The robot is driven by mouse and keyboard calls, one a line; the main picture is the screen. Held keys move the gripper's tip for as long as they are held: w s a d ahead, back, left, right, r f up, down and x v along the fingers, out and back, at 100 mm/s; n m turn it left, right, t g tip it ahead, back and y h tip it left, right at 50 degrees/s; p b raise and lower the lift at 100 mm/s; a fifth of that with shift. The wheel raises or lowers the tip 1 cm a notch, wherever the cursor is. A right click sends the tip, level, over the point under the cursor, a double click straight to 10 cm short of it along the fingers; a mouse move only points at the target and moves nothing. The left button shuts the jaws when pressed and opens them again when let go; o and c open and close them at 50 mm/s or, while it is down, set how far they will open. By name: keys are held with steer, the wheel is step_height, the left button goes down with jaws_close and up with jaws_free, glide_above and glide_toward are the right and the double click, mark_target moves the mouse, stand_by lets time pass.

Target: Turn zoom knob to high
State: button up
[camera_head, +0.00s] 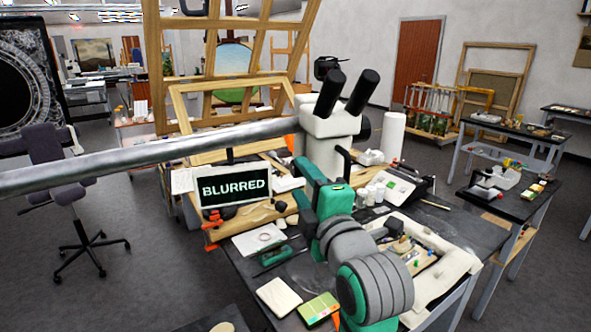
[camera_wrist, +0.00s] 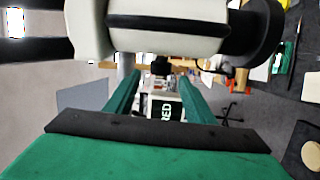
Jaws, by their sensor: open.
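The white microscope (camera_head: 322,125) with two black eyepieces hangs on a metal boom. A dark round part (camera_head: 364,128), possibly a knob, shows on its right side. In the wrist view the pale microscope body (camera_wrist: 165,25) fills the top, with a dark round end (camera_wrist: 262,30) at right. Small dark parts stick out under the body; I cannot tell which is the zoom knob. My gripper (camera_wrist: 160,78) is open, its green fingers apart with nothing held between them, close below the body. In the head view its fingertips are hard to make out. A sign (camera_head: 236,185) reads "BLURRED".
The metal boom (camera_head: 150,155) crosses from the left to the microscope. The dark worktable (camera_head: 262,262) holds papers, small tools, bottles and a padded tray (camera_head: 435,285). A wooden easel (camera_head: 220,60) stands behind. An office chair (camera_head: 60,185) is at left.

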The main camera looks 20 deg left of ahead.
mark_target(296, 173)
steer(key=x, duration=0.6)
steer(key=shift+w+a, duration=0.15)
steer(key=shift+w, duration=0.05)
